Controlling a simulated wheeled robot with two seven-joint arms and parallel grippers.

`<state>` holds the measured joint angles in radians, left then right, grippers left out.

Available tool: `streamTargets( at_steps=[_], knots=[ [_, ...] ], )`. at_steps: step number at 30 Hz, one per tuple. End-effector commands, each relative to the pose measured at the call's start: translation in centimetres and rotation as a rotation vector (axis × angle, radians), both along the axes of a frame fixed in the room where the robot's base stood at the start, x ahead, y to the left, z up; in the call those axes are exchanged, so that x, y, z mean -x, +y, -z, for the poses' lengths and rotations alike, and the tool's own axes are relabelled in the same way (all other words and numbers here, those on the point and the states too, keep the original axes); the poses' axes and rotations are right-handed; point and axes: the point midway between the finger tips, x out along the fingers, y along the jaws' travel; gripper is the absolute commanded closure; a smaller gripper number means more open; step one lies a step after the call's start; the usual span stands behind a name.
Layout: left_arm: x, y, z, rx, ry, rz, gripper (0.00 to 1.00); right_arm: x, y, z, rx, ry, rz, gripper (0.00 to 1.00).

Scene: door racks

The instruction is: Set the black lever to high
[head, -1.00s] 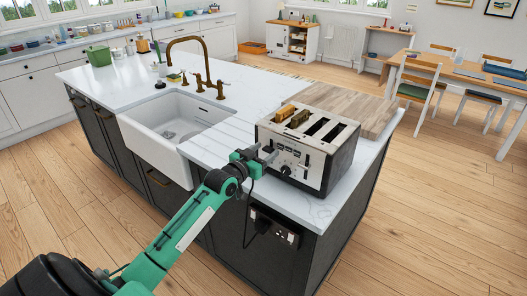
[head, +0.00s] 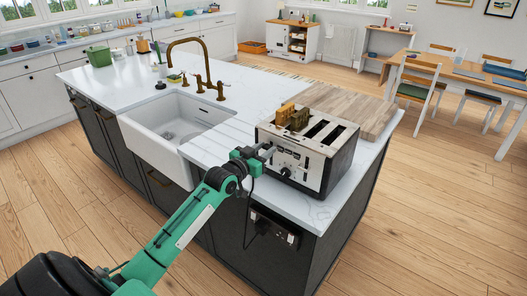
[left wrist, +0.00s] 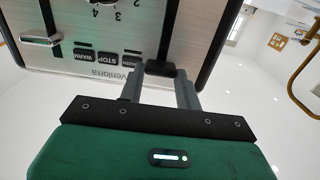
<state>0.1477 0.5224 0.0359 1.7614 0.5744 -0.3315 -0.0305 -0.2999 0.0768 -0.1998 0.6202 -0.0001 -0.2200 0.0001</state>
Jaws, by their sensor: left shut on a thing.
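A metal and black four-slot toaster (head: 303,150) stands on the island counter. My left gripper (head: 268,152) is at the left part of its front face. In the left wrist view my left gripper (left wrist: 160,88) is shut on the black lever (left wrist: 160,68), which sits between the fingertips at the end of its dark vertical slot (left wrist: 167,30), beside the brand lettering. Two bread slices, one golden (head: 284,113) and one darker (head: 299,119), stick well up out of the left slots. My right gripper is not in view.
A second lever with a pale handle (left wrist: 40,41) and a row of buttons (left wrist: 108,57) are on the same face. A white sink (head: 185,133) and brass tap (head: 203,68) lie to the left. A wooden board (head: 358,105) is behind the toaster.

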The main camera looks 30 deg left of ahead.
Motion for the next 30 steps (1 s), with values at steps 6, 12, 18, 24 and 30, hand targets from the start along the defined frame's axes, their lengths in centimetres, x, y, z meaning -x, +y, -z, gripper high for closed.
streamTargets(
  at_steps=[6, 12, 18, 24, 30],
  knots=[
    [0.0, 0.0, -1.1, -0.001, -0.003, 0.000, 1.00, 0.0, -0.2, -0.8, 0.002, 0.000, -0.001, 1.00],
    [0.0, 0.1, -1.2, -0.001, -0.006, -0.001, 1.00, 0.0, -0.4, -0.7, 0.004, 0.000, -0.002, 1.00],
    [0.0, 0.0, -1.2, -0.001, -0.005, 0.000, 0.44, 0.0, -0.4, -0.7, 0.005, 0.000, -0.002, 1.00],
    [0.0, 0.0, -1.0, 0.000, -0.003, 0.000, 0.44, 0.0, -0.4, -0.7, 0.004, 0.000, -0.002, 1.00],
    [1.2, 0.1, -0.8, -0.002, -0.001, 0.000, 0.44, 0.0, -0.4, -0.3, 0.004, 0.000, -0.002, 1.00]
  ],
)
